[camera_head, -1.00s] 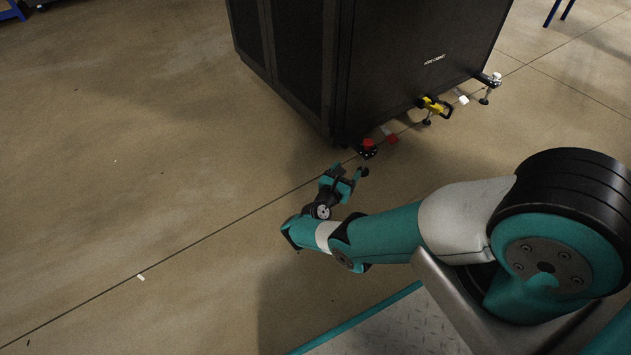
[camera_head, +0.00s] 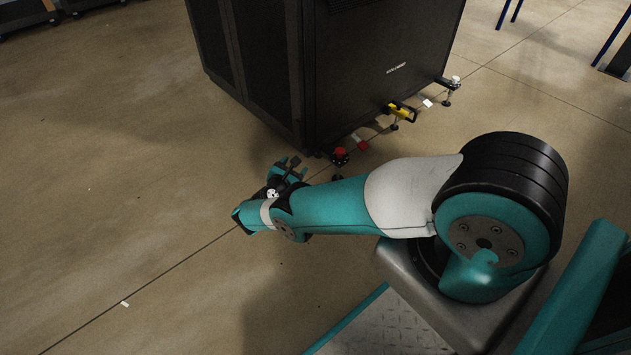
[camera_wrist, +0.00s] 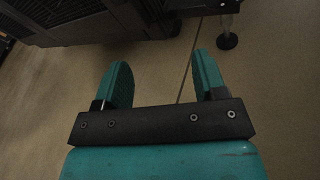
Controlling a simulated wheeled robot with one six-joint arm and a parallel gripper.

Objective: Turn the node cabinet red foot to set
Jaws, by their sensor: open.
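The black node cabinet (camera_head: 365,75) stands at the top centre of the head view, with small feet along its lower right side. The red foot (camera_head: 340,153) is at its near bottom corner, with a red tag (camera_head: 360,142) beside it. A yellow foot (camera_head: 401,110) and a white-topped foot (camera_head: 452,81) are farther along. My gripper (camera_head: 290,163) is just left of the red foot, apart from it. In the wrist view my gripper (camera_wrist: 166,80) is open and empty above the floor. A dark foot (camera_wrist: 227,38) shows at the upper right there; its colour cannot be told.
The cabinet's underside (camera_wrist: 90,25) fills the top of the wrist view. A white tag (camera_head: 428,103) lies near the yellow foot. The floor (camera_head: 120,210) to the left is clear. Blue legs (camera_head: 509,12) stand at the far top right.

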